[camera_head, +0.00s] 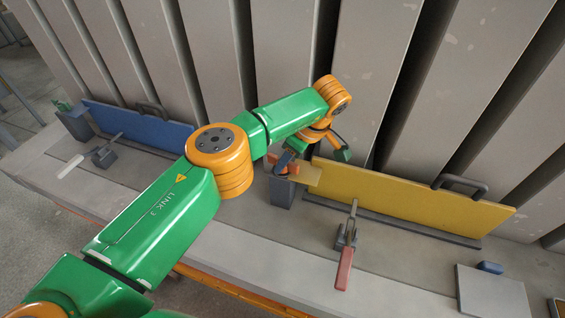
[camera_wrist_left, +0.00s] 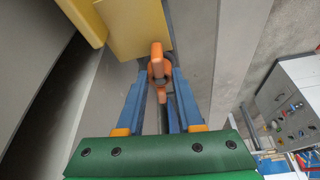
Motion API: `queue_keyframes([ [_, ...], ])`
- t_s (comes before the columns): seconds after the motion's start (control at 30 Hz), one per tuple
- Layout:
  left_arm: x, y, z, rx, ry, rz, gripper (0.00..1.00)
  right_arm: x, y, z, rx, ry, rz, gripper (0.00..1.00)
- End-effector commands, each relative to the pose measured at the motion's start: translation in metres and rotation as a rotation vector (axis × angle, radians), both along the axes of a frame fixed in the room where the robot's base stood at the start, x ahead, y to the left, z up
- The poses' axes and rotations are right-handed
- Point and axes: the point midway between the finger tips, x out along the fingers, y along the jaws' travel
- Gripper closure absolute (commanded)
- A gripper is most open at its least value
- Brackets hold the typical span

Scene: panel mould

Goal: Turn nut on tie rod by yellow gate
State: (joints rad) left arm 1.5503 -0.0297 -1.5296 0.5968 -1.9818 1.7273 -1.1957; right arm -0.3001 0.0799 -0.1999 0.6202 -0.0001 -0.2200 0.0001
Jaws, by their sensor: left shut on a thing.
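The yellow gate (camera_head: 420,197) stands upright along the bench, with a dark handle on its top edge. At its left end is an orange winged nut (camera_head: 291,169) above a dark grey block (camera_head: 283,193). My left gripper (camera_head: 287,160) reaches down to the nut. In the left wrist view the nut (camera_wrist_left: 157,66) sits between the tips of the blue fingers (camera_wrist_left: 160,82), which are shut on it, beside a yellow plate (camera_wrist_left: 137,28). The tie rod is mostly hidden behind the nut and fingers. My right gripper is not in view.
A clamp with a red handle (camera_head: 344,268) stands in front of the yellow gate. A blue gate (camera_head: 140,126) and a clamp with a pale handle (camera_head: 71,166) are at the left. Tall grey panels (camera_head: 365,60) rise behind. A grey plate (camera_head: 490,293) lies at right.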

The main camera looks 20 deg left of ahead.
Motion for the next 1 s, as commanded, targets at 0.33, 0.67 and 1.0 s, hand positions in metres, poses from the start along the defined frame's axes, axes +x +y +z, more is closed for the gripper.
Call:
queue_keyframes([
  [0.33,0.000,0.000,-0.001,-0.002,0.001,0.007,0.32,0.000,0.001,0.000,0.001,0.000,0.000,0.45],
  [0.67,0.000,-0.001,0.002,-0.001,0.000,0.005,0.30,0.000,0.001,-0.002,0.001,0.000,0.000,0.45],
  [1.0,-0.006,-0.025,0.065,-0.001,0.002,0.006,0.30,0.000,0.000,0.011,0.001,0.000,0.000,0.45],
])
